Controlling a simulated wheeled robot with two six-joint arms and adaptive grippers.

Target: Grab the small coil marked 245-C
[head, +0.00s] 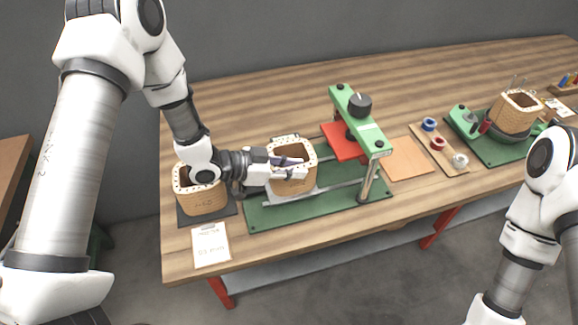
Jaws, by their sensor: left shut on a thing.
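A tan, box-shaped coil (291,187) with an open top sits on the rails of the green press fixture (262,218). Its front marking is too small to read. My left gripper (299,167) reaches it from the left and is shut on this coil, with its fingers at the upper wall. A second tan coil (202,201) stands on a dark pad to the left, partly behind my left wrist. A third coil (518,112) sits on a green fixture at the far right. My right arm is at the right edge, and its gripper is out of the picture.
A green press frame with a black knob (360,105) and red plate (343,142) stands right of the held coil. A paper card (210,245) lies at the front left. A board with tape rolls (438,144) and a tan sheet (406,159) lie further right.

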